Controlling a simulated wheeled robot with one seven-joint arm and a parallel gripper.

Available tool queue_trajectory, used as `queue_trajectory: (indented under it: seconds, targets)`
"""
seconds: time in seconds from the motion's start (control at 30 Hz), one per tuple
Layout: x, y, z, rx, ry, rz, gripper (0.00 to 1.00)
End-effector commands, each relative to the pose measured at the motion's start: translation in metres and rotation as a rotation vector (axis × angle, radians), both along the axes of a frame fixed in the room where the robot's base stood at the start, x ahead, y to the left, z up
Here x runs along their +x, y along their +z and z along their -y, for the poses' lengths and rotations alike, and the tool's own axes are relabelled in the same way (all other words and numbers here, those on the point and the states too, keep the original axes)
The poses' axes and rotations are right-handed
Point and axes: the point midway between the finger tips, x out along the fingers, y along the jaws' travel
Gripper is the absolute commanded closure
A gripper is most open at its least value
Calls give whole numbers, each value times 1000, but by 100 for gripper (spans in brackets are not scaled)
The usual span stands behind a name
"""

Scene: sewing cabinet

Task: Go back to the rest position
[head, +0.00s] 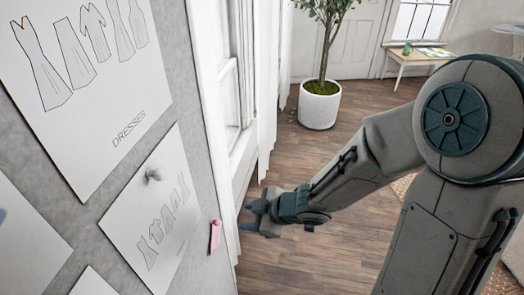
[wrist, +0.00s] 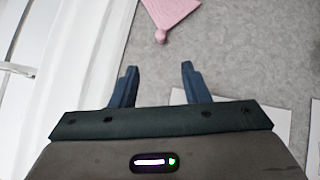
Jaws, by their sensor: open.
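My gripper (head: 252,217) is raised in front of the grey board, near the white window frame. In the wrist view my gripper (wrist: 157,78) shows two blue fingers spread apart with nothing between them. A pink piece (head: 215,235) hangs on the board, to the left of my gripper in the head view. In the wrist view the pink piece (wrist: 172,14) is beyond the fingertips, apart from them, with a small round pink knob at its corner.
The grey board (head: 205,200) carries a dresses poster (head: 110,90) and a second drawing sheet (head: 135,215) with a grey pin (head: 153,174). A white window frame (head: 245,150) adjoins it. A potted plant (head: 319,108) and small table (head: 400,60) stand farther back. Wooden floor between is clear.

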Motion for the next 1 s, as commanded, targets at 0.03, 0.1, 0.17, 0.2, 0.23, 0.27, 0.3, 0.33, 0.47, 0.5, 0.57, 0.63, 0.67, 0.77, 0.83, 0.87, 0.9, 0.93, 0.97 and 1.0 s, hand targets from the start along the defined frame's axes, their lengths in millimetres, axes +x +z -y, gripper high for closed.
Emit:
queue_trajectory:
  seconds: [0.03, 0.1, 0.17, 0.2, 0.23, 0.27, 0.3, 0.33, 0.47, 0.5, 0.57, 0.63, 0.67, 0.77, 0.83, 0.87, 0.9, 0.93, 0.97, 1.0]
  targets:
    - [3, 0, 3, -12, -16, 5, 58]
    - [12, 0, 14, -53, -70, 19, 58]
    - [23, 2, 30, -108, -150, 35, 58]
    - [31, 5, 44, -150, -219, 48, 58]
    - [37, 8, 57, -185, -280, 56, 58]
    - [42, 12, 70, -217, -344, 63, 58]
    - [48, 19, 89, -259, -436, 69, 58]
    - [50, 25, 104, -287, -506, 69, 58]
    - [44, 53, 159, -361, -800, 42, 58]
    - [38, 61, 173, -369, -885, 23, 58]
    - [25, 74, 191, -369, -1007, -18, 58]
    - [6, 86, 207, -350, -1138, -82, 58]
    - [-3, 91, 212, -337, -1188, -115, 58]
    - [-35, 102, 220, -273, -1321, -241, 58]
    - [-56, 108, 220, -222, -1379, -331, 58]
    - [-64, 110, 219, -201, -1396, -366, 58]
    - [-73, 112, 217, -176, -1414, -411, 58]
    - [-79, 113, 215, -158, -1423, -440, 58]
    - [-84, 115, 214, -142, -1428, -466, 58]
    - [-89, 116, 212, -127, -1434, -495, 58]
